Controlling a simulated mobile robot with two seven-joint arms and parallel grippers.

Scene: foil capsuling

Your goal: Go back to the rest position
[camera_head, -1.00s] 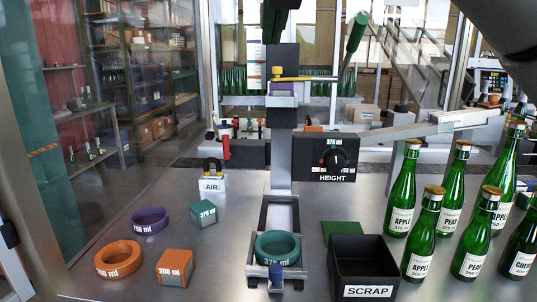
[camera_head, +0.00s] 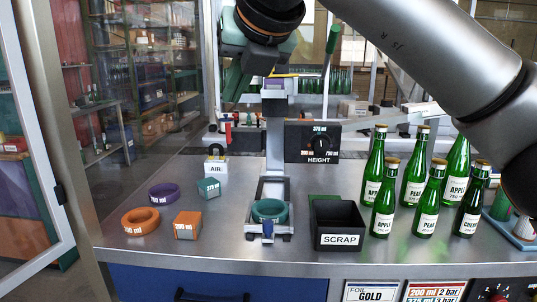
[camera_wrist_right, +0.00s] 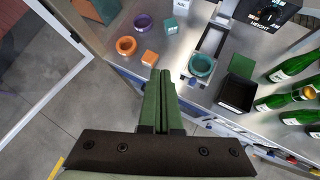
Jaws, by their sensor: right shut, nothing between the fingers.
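My right gripper (camera_head: 236,84) hangs at the top of the head view, its arm crossing from the right edge. In the right wrist view its green fingers (camera_wrist_right: 160,78) lie together, shut and empty, in the air in front of the bench. They touch nothing there. My left gripper is in neither view.
The metal bench (camera_head: 225,225) holds a teal ring (camera_head: 270,210) in the press, an orange ring (camera_head: 140,222), a purple ring (camera_head: 164,193), small blocks, a black scrap bin (camera_head: 338,225) and several green bottles (camera_head: 383,212) at right. The HEIGHT dial box (camera_head: 313,142) stands behind. Grey floor (camera_wrist_right: 60,130) lies clear in front.

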